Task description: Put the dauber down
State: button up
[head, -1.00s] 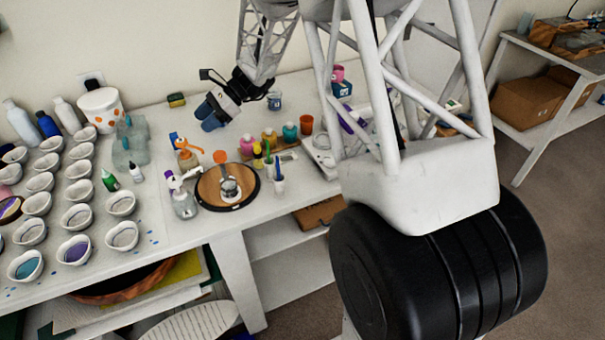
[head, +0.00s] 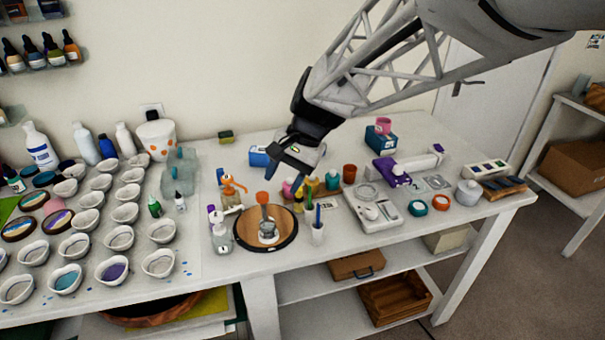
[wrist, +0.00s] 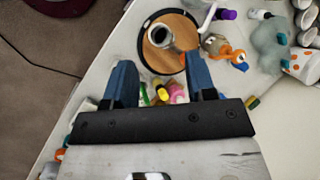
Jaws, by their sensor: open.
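A small item with an orange-brown top (head: 263,198) and a grey stem stands upright at a cup on a round wooden board (head: 243,226). It may be the dauber, but I cannot tell for sure. The cup (wrist: 160,37) shows on the board in the wrist view, past my fingertips. My gripper (head: 284,172) is above the small colored bottles behind the board. Its two blue fingers stand apart in the wrist view (wrist: 160,70), with nothing held between them. The bottles below partly hide behind the fingers.
An orange-nozzled bottle (head: 230,187) and a purple-topped pump bottle (head: 220,238) stand left of the board. A white holder with blue sticks (head: 317,234) is at its right front. A grey scale-like device (head: 374,208) lies further right. Several white cups crowd the table's left.

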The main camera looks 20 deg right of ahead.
jog(key=s+d+n+t+h, duration=0.1)
jog(key=s+d+n+h, duration=0.1)
jog(key=s, duration=0.7)
jog(key=s+d+r+n+t+h, duration=0.1)
jog(key=s+d+n+t+h, duration=0.1)
jog(key=s, duration=0.7)
jog(key=shift+s+d+n+h, duration=0.25)
jog(key=shift+d+n+h, duration=0.45)
jog(key=shift+d+n, duration=0.5)
jog(key=shift+a+r, duration=0.1)
jog(key=shift+a, duration=0.1)
